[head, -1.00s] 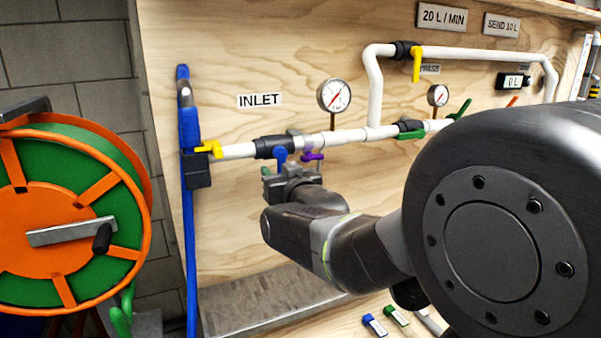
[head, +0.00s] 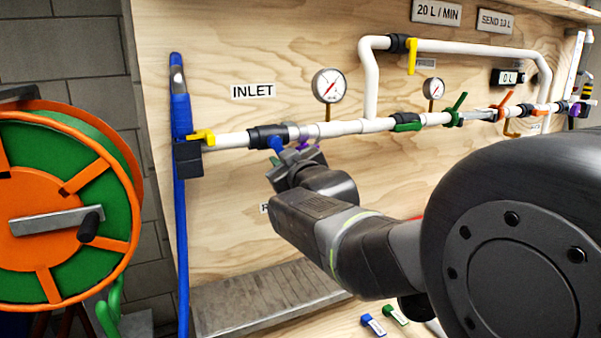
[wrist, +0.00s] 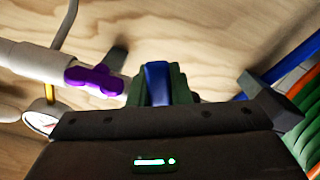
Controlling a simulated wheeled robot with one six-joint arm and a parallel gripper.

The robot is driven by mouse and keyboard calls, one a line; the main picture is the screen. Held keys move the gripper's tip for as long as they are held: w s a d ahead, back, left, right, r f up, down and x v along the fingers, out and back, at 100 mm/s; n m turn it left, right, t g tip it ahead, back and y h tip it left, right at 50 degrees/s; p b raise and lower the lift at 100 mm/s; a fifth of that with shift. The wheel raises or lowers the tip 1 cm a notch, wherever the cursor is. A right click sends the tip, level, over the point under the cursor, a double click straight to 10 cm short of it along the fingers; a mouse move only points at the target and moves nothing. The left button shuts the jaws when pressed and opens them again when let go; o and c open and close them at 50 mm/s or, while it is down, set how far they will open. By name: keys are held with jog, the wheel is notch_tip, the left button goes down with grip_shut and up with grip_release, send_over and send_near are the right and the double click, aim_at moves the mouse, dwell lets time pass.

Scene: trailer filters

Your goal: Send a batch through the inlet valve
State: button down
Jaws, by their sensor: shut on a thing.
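The inlet valve (head: 265,137) is a black body in the white pipe below the INLET sign (head: 253,91). Its blue handle (head: 276,143) shows partly in the head view. My gripper (head: 287,158) is at this handle, tilted, below the pipe. In the wrist view the blue handle (wrist: 157,82) sits between my gripper's fingers (wrist: 160,90), which are shut on it. The handle's exact angle is partly hidden by my gripper. The display (head: 509,77) reads 0 L. Signs read 20 L / MIN (head: 437,11) and SEND with an amount in litres (head: 495,20).
A purple handle (wrist: 95,78) is close beside my gripper. A yellow-handled valve (head: 202,136) is at the pipe's left end. A pressure gauge (head: 329,86) is above the pipe. A green and orange hose reel (head: 120,150) stands left. Green-handled (head: 455,108) and orange-handled valves (head: 504,104) are further right.

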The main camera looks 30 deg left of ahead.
jog(key=shift+w+n, duration=0.1)
jog(key=shift+n, duration=0.2)
jog(key=c, duration=1.3)
grip_release()
jog(key=shift+c, duration=0.2)
jog(key=shift+r, duration=0.1)
